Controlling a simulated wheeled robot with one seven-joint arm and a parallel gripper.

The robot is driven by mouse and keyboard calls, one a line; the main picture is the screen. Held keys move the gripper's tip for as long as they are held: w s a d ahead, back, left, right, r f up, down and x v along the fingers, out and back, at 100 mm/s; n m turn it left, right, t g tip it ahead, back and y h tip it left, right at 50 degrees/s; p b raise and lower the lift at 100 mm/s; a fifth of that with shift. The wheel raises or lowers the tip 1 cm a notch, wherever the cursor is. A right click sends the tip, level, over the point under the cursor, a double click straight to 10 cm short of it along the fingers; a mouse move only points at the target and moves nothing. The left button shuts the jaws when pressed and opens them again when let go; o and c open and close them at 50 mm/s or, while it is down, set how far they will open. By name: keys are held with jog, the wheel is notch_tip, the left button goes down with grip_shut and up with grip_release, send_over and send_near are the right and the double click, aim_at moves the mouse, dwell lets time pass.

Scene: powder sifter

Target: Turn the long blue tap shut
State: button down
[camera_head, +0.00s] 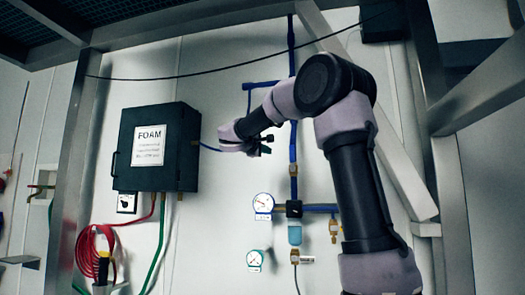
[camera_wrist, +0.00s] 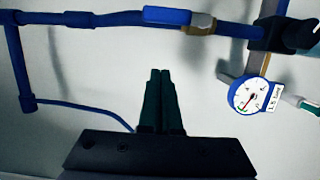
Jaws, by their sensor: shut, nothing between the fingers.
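The long blue tap handle (camera_wrist: 167,16) shows at the top of the wrist view, lying along the blue pipe beside its brass valve body (camera_wrist: 200,27). In the head view a brass valve body (camera_head: 294,170) sits on the upright blue pipe; the handle is hard to tell from the pipe there. My gripper (camera_wrist: 160,73) is shut and empty. Its fingertips point toward the handle in the wrist view, with a visible gap between. In the head view my gripper (camera_head: 266,145) is small and dark, left of the upright pipe.
A dark FOAM box (camera_head: 157,150) hangs on the wall at left. A gauge (camera_wrist: 247,96) sits near the pipe; it also shows in the head view (camera_head: 263,203). Blue side pipes (camera_wrist: 75,18) branch near my gripper. Metal frame posts (camera_head: 75,150) stand at both sides.

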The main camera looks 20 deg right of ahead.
aim_at(292, 158)
jog(key=d, duration=0.7)
jog(key=shift+w, duration=0.4)
jog(key=shift+d, duration=0.15)
